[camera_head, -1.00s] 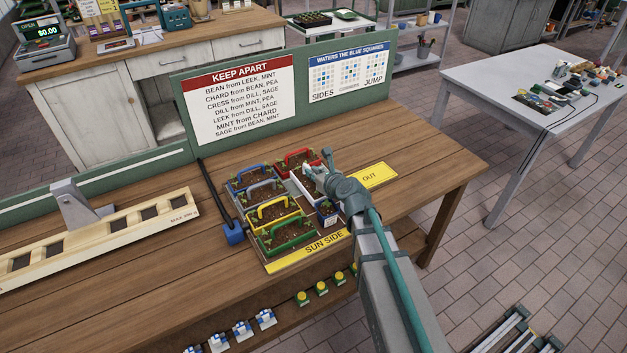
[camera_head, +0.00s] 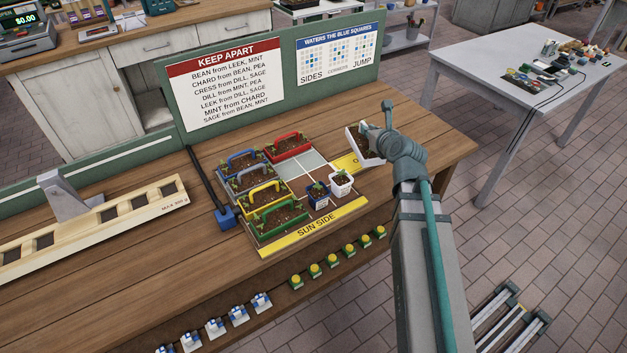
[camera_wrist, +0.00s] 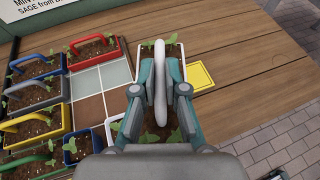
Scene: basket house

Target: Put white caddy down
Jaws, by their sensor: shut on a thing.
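The white caddy (camera_head: 364,145) holds soil and green seedlings. My gripper (camera_head: 388,128) is shut on its white handle. The caddy is above the yellow OUT plate (camera_head: 346,163), to the right of the planting board, and covers part of it. In the wrist view the white caddy (camera_wrist: 174,52) is below my gripper (camera_wrist: 160,92), with its handle between the two fingers. I cannot tell whether its base touches the table.
The board (camera_head: 330,217) carries red (camera_head: 289,146), blue (camera_head: 240,160), grey (camera_head: 254,178), yellow (camera_head: 265,195) and green (camera_head: 278,219) caddies. A small blue pot (camera_head: 317,194) and white pot (camera_head: 341,184) stand on its right. Bare wooden table (camera_head: 440,145) lies to the right.

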